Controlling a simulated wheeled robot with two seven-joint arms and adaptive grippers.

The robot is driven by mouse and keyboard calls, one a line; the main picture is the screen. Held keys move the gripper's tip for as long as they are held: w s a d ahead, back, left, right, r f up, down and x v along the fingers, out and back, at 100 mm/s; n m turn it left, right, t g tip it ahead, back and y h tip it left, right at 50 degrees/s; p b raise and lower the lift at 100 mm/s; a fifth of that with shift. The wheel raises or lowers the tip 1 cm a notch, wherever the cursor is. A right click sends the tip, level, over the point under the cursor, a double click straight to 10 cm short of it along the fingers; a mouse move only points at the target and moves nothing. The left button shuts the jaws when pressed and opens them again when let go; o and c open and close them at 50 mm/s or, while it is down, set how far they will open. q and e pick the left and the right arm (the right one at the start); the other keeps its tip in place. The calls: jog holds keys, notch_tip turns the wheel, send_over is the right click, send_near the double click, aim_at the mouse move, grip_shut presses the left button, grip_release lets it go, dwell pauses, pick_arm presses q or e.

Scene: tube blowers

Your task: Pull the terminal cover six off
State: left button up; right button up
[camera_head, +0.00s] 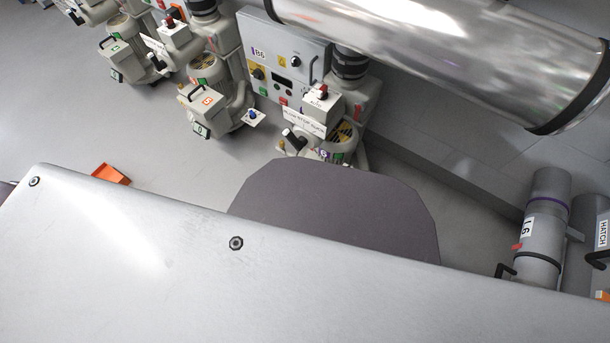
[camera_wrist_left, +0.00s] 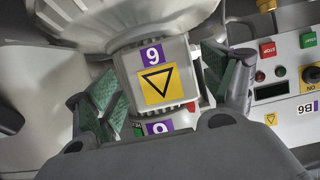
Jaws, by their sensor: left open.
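Terminal cover six (camera_wrist_left: 177,73) is a pale box on the blower, with a yellow warning triangle and a purple label whose digit appears upside down. My left gripper (camera_wrist_left: 164,88) is open, with one green-padded finger on each side of the cover in the left wrist view. I cannot tell whether either pad touches it. A second purple label (camera_wrist_left: 158,127) shows below, partly hidden by the gripper body. In the head view blower six (camera_head: 323,152) stands below the B6 panel, its lower part hidden. My right gripper is in neither view.
The B6 control panel (camera_head: 285,62) stands behind blower six and also shows at right in the wrist view (camera_wrist_left: 290,75). A large shiny duct (camera_head: 450,50) runs overhead. Neighbouring blower five (camera_head: 212,100) is to the left. Pipe L6 (camera_head: 540,225) stands at right. An orange object (camera_head: 110,174) lies on the floor.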

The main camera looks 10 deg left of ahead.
dwell(0.3)
pick_arm(q)
jog(key=c, duration=1.3)
jog(key=shift+c, duration=0.2)
jog(key=shift+s+a+p, duration=0.35)
jog(key=shift+s+p, duration=0.2)
jog(key=shift+s, duration=0.4)
jog(key=shift+s+a+p, duration=0.3)
jog(key=shift+s+p, duration=0.2)
jog(key=shift+s, duration=0.4)
jog(key=shift+s+a+p, duration=0.35)
jog(key=shift+s+p, duration=0.2)
jog(key=shift+s, duration=0.4)
jog(key=shift+s, duration=0.15)
